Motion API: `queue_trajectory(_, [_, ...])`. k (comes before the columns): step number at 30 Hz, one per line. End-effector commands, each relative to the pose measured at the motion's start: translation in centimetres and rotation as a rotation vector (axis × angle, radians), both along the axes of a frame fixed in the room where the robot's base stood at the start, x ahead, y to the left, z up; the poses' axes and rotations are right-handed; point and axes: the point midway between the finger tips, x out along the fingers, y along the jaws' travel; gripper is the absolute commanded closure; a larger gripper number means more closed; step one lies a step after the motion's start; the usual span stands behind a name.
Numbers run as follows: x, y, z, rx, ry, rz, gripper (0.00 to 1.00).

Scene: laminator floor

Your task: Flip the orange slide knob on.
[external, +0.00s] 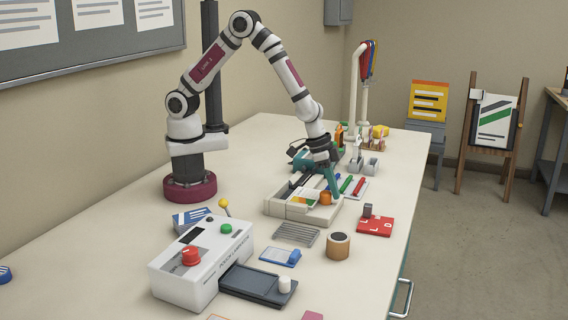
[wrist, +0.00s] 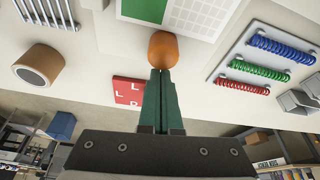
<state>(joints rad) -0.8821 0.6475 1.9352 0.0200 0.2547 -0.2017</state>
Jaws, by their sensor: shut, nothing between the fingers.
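The orange slide knob (external: 325,198) is a small rounded knob at the front right of a beige device (external: 286,209) on the bench. It also shows in the wrist view (wrist: 163,48), beside a green and white panel (wrist: 144,8). My gripper (external: 334,191) points down with its teal fingers shut and empty, next to the knob. In the wrist view the closed fingertips (wrist: 161,71) meet the lower edge of the knob in the picture; I cannot tell whether they touch it. The slot under the knob is hidden.
A white machine (external: 200,265) with a red button stands at the front left. A wood-coloured cylinder (external: 338,247), a red block (external: 375,226) and a wire rack (external: 296,234) are nearby. Coloured coils (wrist: 258,65) lie close to the knob. The bench's right edge is clear.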

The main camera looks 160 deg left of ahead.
Motion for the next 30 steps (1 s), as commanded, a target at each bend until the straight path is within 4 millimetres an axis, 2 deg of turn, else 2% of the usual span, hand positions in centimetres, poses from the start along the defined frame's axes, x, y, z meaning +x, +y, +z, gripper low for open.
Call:
queue_trajectory(5, [-0.1, 0.0, 0.0, 0.0, 0.0, 0.0, 1.0])
queue_trajectory(13, [-2.2, -2.1, 0.0, -0.001, 0.002, 0.002, 1.0])
queue_trajectory(22, [-2.2, -2.2, -0.1, -0.003, 0.005, 0.0, 1.0])
queue_trajectory(26, [-1.7, -1.5, -0.1, -0.001, 0.003, 0.001, 1.0])
queue_trajectory(30, [0.1, 1.0, 0.1, 0.002, -0.001, 0.001, 1.0])
